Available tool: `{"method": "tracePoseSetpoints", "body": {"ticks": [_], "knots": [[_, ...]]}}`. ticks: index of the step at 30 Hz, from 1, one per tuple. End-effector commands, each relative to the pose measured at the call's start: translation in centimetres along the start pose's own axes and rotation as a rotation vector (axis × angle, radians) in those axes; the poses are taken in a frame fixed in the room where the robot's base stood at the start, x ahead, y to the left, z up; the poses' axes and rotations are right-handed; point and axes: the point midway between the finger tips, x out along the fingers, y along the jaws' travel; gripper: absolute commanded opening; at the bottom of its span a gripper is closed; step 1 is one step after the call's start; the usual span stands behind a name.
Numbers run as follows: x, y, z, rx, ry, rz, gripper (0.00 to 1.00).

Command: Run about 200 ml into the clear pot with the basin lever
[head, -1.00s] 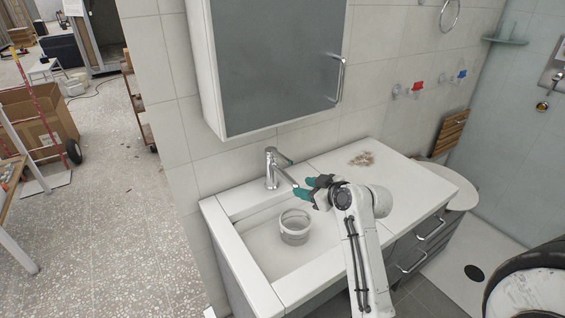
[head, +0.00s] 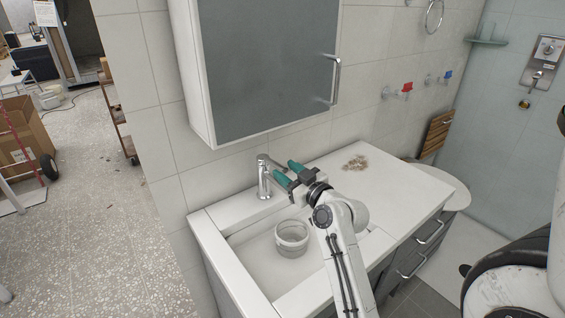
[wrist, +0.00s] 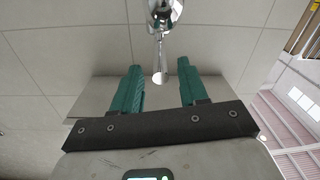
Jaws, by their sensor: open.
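The clear pot (head: 292,240) stands upright in the white basin (head: 258,262), below and in front of the tap. The chrome tap (head: 264,178) rises at the back edge of the basin. Its lever and spout are partly hidden by my gripper in the head view. My gripper (head: 284,172) has teal fingers and is open and empty, close to the tap's upper right side. In the wrist view the open fingers (wrist: 161,80) point toward the chrome tap (wrist: 164,20), whose slim end shows between and just beyond the fingertips. I cannot see whether water runs.
A mirrored cabinet (head: 262,62) hangs on the wall above the basin. A brownish patch of small bits (head: 356,162) lies on the counter (head: 395,188) to the right. Red (head: 407,87) and blue (head: 447,76) wall fittings are farther right.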

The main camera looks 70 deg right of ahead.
Motion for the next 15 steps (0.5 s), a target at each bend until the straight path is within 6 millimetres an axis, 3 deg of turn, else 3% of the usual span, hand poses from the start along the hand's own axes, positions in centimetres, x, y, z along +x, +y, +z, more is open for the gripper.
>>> {"method": "tracePoseSetpoints", "body": {"ticks": [6,15], "knots": [[2.0,0.0,0.0,0.000,-0.001,0.000,0.43],[2.3,0.0,0.1,0.000,-0.001,0.000,0.43]]}}
